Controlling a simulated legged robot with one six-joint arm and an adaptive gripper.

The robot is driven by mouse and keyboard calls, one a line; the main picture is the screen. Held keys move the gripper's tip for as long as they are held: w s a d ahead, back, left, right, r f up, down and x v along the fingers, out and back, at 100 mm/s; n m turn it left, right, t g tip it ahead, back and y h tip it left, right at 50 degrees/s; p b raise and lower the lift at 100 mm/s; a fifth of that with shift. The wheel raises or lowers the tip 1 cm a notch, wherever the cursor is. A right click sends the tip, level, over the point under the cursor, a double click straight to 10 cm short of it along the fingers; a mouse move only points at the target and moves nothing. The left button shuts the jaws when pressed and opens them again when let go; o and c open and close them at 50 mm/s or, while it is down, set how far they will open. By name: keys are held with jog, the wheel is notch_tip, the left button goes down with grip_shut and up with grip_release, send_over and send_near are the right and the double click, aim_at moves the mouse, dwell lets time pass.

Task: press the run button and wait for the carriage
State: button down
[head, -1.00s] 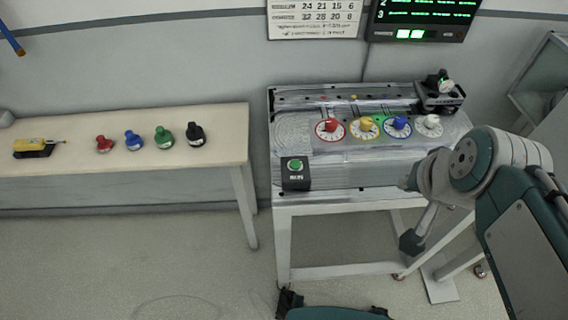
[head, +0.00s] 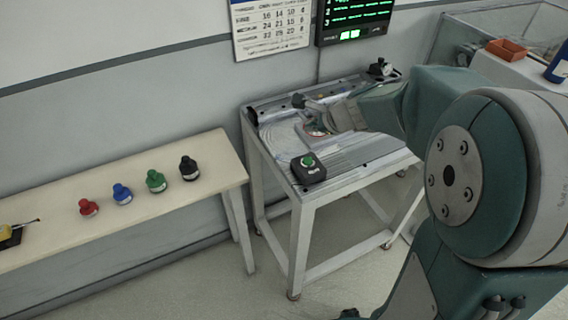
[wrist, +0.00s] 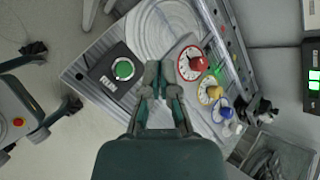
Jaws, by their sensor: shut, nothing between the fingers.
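The run button is a green round cap on a black box (head: 308,164) at the near left part of the track table (head: 350,180). In the wrist view the green button (wrist: 123,69) lies left of my fingertips. My gripper (wrist: 162,72) is shut and empty, over the table between the button box and the red dial (wrist: 191,64). It looks apart from the button; its height above the table is hard to tell. The dark carriage (head: 381,70) stands at the far right end of the track. In the head view my arm hides most of the dials.
A side bench (head: 120,205) at left holds red, blue, green and black knobbed pieces. Yellow (wrist: 213,91) and blue (wrist: 225,111) dials sit beyond the red one.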

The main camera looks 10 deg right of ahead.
aim_at(309, 160)
jog(key=shift+m, duration=0.4)
jog(key=f, duration=0.4)
jog(key=shift+w+a+f, duration=0.2)
jog(key=shift+w, duration=0.05)
jog(key=f, duration=0.2)
jog(key=d+f, duration=0.1)
jog(key=f, duration=0.1)
jog(key=shift+d+f, duration=0.2)
jog(key=shift+f, duration=0.05)
jog(key=shift+a+f, duration=0.2)
jog(key=shift+a, duration=0.25)
jog(key=shift+d, duration=0.3)
jog(key=shift+a, duration=0.15)
jog(key=shift+f, duration=0.15)
jog(key=shift+f, duration=0.2)
